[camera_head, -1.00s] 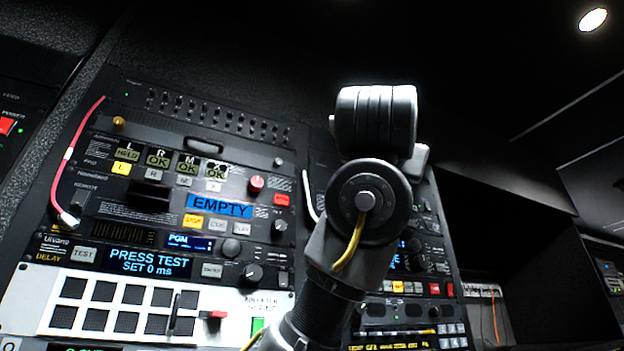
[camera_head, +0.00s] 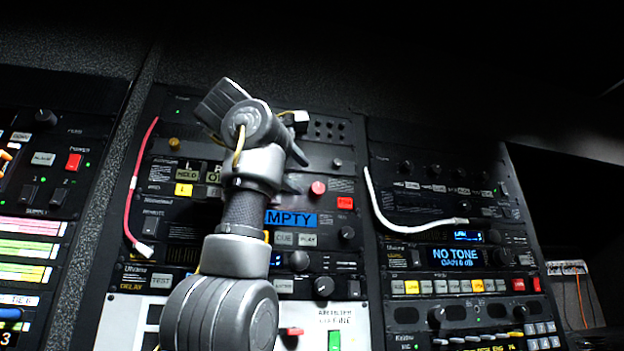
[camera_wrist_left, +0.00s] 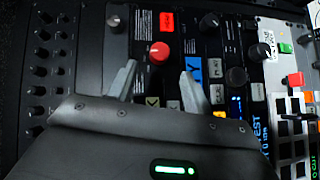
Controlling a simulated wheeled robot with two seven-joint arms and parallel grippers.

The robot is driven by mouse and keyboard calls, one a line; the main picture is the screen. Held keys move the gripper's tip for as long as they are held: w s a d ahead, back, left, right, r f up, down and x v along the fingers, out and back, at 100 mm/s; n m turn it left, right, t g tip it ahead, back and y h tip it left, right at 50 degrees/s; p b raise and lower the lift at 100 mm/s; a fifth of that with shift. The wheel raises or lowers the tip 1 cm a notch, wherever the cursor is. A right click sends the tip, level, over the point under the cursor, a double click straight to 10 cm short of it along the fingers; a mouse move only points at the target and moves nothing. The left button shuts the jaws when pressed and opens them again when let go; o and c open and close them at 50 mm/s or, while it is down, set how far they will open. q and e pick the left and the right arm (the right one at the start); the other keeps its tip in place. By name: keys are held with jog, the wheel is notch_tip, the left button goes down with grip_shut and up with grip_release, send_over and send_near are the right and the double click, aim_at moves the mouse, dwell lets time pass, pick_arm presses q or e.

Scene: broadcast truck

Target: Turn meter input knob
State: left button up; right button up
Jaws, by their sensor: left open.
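My left gripper (camera_wrist_left: 158,70) is open, its two fingers pointing at the rack panel. In the left wrist view a red knob (camera_wrist_left: 160,51) shows between and just beyond the fingertips; I see no contact. In the head view the red knob (camera_head: 318,188) sits just right of the gripper (camera_head: 293,168), above the blue EMPTY display. A black knob (camera_head: 347,232) sits below it, at the unit's right; it also shows in the wrist view (camera_wrist_left: 209,22). I cannot read which knob is labelled meter input. My left arm hides part of the panel. The right gripper is out of view.
A pink cable (camera_head: 133,190) loops at the panel's left and a white cable (camera_head: 385,212) hangs on the right rack.

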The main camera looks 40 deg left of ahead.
aim_at(315, 187)
pick_arm(q)
jog(key=x, duration=0.1)
jog(key=p+x, duration=0.1)
jog(key=x, duration=0.1)
jog(key=p+x, duration=0.1)
jog(key=x, duration=0.1)
jog(key=shift+w+d+r, duration=0.1)
jog(key=shift+d+r, duration=0.05)
jog(key=shift+d, duration=0.15)
jog(key=shift+w, duration=0.35)
jog(key=shift+w+a+p, duration=0.2)
jog(key=shift+a+p, duration=0.1)
jog(key=shift+p, duration=0.05)
jog(key=shift+f, duration=0.25)
jog(key=shift+d, duration=0.1)
jog(key=c, duration=1)
